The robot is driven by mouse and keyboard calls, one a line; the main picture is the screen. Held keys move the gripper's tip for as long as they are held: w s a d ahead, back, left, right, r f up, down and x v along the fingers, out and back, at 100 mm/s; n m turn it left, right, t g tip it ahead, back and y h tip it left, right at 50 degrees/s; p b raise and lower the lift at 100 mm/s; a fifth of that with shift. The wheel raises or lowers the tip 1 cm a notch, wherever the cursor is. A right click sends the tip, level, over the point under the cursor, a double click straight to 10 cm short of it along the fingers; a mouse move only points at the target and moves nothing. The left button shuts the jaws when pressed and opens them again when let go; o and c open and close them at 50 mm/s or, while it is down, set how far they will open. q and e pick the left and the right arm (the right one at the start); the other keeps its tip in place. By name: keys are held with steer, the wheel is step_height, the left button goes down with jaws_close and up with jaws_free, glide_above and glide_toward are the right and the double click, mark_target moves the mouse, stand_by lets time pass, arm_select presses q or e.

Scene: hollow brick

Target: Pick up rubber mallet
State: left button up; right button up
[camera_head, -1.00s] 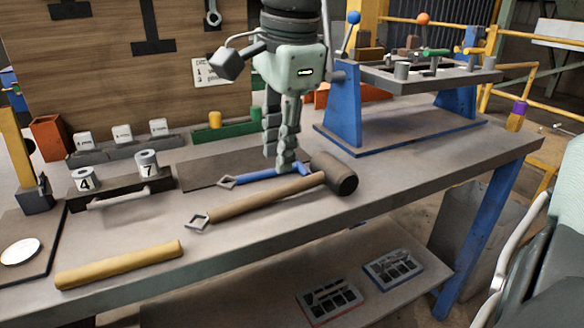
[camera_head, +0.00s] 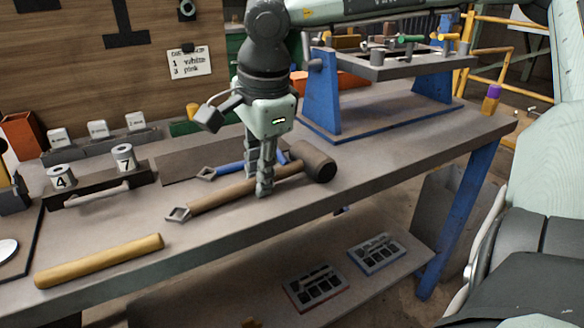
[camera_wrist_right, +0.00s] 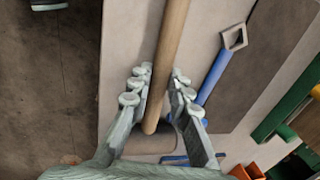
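The rubber mallet has a brown wooden handle (camera_head: 225,193), a dark cylindrical head (camera_head: 318,161) and a metal loop at the handle's left end. It lies on the workbench. My right gripper (camera_head: 258,182) points down over the handle, near the head, with one finger on each side of it. In the right wrist view, the handle (camera_wrist_right: 168,55) runs between the open fingers (camera_wrist_right: 159,80), with narrow gaps on both sides. The mallet head is mostly hidden there by the gripper. My left gripper is in neither view.
A blue-handled tool (camera_head: 232,166) lies close behind the mallet. A yellow bar (camera_head: 100,260) lies at the front left of the workbench (camera_head: 210,235). Weights marked 4 and 7 sit on a dark block at left. A blue-legged stand (camera_head: 322,95) is behind the head.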

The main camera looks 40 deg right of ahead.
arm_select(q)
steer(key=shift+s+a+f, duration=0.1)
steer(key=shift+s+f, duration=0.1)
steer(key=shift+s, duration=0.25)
arm_select(e)
steer(key=shift+r, duration=0.1)
jaws_close()
steer(key=shift+r, duration=0.1)
steer(key=shift+r, duration=0.25)
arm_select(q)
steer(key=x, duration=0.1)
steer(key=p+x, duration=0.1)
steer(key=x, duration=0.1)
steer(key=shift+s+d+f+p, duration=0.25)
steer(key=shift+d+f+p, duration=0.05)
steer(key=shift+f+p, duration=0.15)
arm_select(e)
step_height(320, 180, up, 27)
steer(key=shift+r, duration=0.15)
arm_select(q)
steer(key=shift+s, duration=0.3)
